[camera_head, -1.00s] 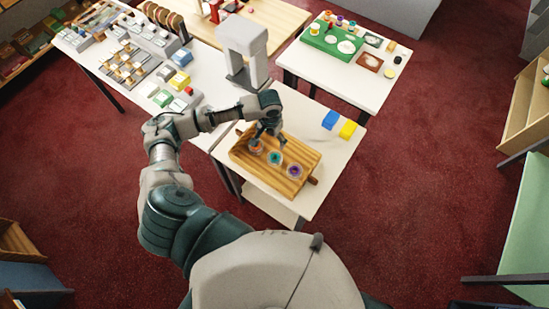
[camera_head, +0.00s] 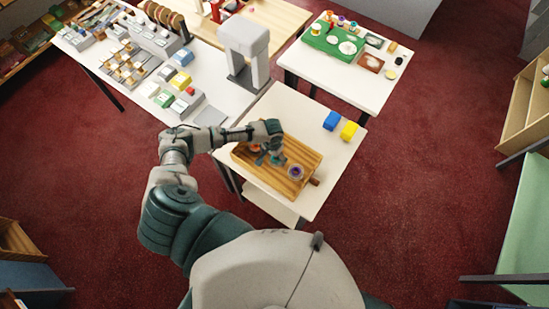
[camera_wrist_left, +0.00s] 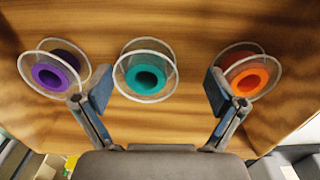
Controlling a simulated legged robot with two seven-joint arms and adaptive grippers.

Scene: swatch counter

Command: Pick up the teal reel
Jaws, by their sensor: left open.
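The teal reel (camera_wrist_left: 146,72) has clear round flanges and lies in the wooden tray (camera_wrist_left: 150,28), near the middle of the left wrist view. It is between the purple reel (camera_wrist_left: 55,73) and the orange reel (camera_wrist_left: 247,77). My left gripper (camera_wrist_left: 158,90) is open, with one finger on each side of the teal reel and the right finger overlapping the orange reel in view. In the head view my left gripper (camera_head: 270,157) is low over the tray and mostly hides the teal reel. My right gripper is not in view.
The purple reel also shows in the head view (camera_head: 295,172). A blue block (camera_head: 331,121) and a yellow block (camera_head: 349,131) lie on the white table to the right of the tray. A grey machine (camera_head: 243,50) stands behind it. A green board (camera_head: 335,38) lies on the farther table.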

